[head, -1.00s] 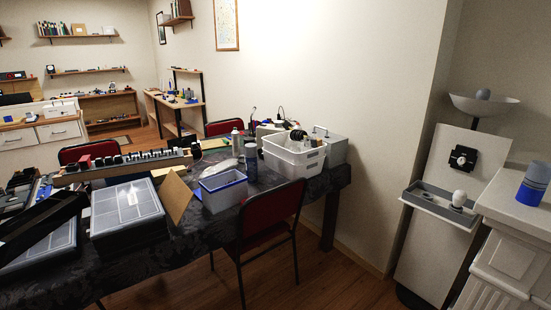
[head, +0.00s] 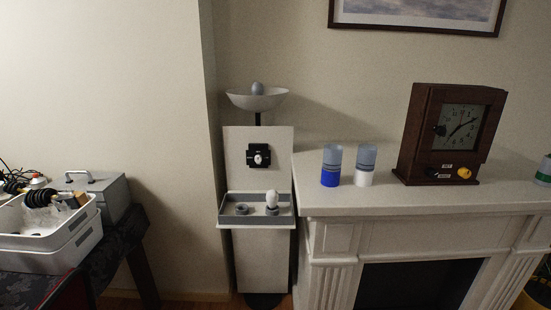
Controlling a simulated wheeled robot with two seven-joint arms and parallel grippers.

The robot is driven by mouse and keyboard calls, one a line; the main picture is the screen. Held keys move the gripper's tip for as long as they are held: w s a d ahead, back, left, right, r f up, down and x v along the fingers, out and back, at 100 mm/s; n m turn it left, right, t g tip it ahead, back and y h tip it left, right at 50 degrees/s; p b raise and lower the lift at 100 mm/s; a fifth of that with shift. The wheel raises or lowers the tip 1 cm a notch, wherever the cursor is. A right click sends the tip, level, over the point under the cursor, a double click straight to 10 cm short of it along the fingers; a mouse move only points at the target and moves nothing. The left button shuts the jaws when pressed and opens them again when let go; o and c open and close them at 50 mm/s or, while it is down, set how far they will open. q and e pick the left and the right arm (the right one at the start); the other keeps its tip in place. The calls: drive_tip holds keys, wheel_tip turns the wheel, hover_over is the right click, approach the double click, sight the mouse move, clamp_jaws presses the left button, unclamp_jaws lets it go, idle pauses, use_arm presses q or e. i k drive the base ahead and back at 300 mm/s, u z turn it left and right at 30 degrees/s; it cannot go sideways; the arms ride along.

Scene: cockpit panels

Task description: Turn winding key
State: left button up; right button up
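A dark brown wooden clock (head: 450,134) stands on the white mantel (head: 420,193) at the right of the head view. Its dial (head: 460,127) faces forward, with a small dark piece (head: 439,130) at the dial's left edge; I cannot tell if that is the winding key. Low on the clock's front are a small black part with a label (head: 439,173) and a yellow knob (head: 464,173). Neither of my grippers shows in the head view.
Two blue-grey-topped cylinders, one blue-based (head: 331,166) and one white-based (head: 365,165), stand left of the clock. A white panel stand (head: 258,140) with a grey tray (head: 233,220) is beside the fireplace. A table with white bins (head: 50,240) is at far left.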

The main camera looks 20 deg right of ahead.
sight(463, 172)
drive_tip(key=z, duration=0.7)
drive_tip(key=i, duration=0.9)
drive_tip(key=z, duration=0.5)
